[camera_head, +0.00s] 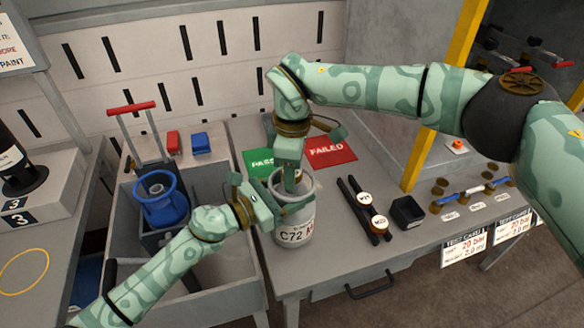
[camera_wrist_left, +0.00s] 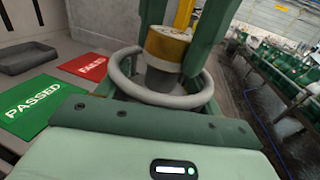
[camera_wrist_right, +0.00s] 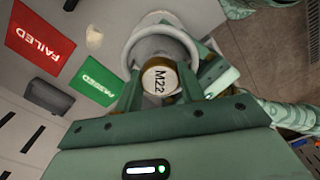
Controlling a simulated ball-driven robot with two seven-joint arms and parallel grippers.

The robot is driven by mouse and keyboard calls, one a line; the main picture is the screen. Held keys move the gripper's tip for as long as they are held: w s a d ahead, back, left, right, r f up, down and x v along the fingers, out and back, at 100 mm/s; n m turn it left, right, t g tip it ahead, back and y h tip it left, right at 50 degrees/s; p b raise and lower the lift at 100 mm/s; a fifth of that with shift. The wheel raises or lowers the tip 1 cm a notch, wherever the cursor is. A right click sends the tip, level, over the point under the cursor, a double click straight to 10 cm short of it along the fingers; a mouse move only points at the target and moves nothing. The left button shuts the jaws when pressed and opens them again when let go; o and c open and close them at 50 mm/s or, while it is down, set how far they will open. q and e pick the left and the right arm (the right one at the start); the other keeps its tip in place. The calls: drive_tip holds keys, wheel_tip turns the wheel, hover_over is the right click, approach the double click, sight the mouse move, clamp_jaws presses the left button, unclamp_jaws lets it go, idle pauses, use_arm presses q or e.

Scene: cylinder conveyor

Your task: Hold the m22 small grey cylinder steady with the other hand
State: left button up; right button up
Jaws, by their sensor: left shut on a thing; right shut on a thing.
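My right gripper (camera_head: 290,178) comes from above and is shut on a brass-and-grey round piece (camera_wrist_right: 159,80) with an M22 label on top. That piece (camera_wrist_left: 166,45) sits inside the collar, over the cylinder's neck. Whether it touches the neck is unclear.
A green PASSED mat (camera_head: 258,162) and red FAILED mat (camera_head: 331,151) lie behind the cylinder. A blue cylinder (camera_head: 160,200) stands left. A yellow post (camera_head: 437,110) rises right.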

drive_tip(key=m, duration=0.6)
drive_tip(key=o, duration=1.2)
drive_tip(key=shift+r, duration=1.2)
drive_tip(key=n, duration=0.5)
drive_tip(key=shift+n, duration=0.5)
